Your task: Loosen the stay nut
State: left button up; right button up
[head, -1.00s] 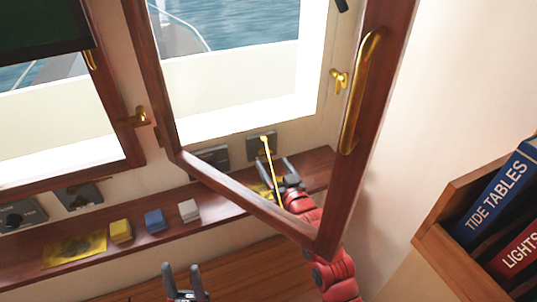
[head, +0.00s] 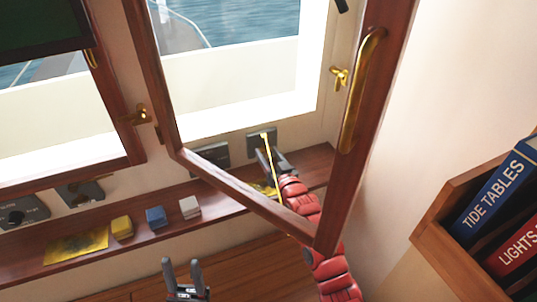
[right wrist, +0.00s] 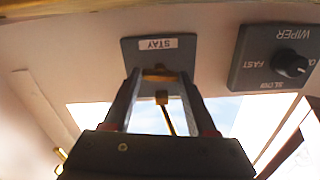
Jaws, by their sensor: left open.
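The brass stay nut (right wrist: 160,75) sits on the grey plate labelled STAY (right wrist: 158,48), below the window. In the head view the plate (head: 262,142) is on the wall, with the thin brass stay rod (head: 270,165) running down from it toward the open window frame. My right gripper (right wrist: 160,78) has a fingertip on each side of the nut; I cannot tell whether they press on it. In the head view my right gripper (head: 270,160) is under the window, partly behind the rod. My left gripper (head: 183,268) is open and empty at the bottom, over the desk.
The open wooden window frame (head: 245,200) crosses in front of my right arm. A WIPER switch box (right wrist: 283,58) is beside the plate. Yellow (head: 122,228), blue (head: 156,217) and white (head: 189,207) blocks stand on the shelf. A bookcase (head: 450,235) is at the right.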

jog(key=c, duration=0.5)
jog(key=b, duration=0.2)
jog(key=n+b, duration=0.1)
jog(key=b, duration=0.2)
jog(key=shift+f+n, duration=0.25)
jog(key=shift+n, duration=0.05)
jog(key=shift+r, duration=0.3)
jog(key=o, duration=1.3)
jog(key=shift+o, duration=0.2)
jog(key=shift+s, duration=0.1)
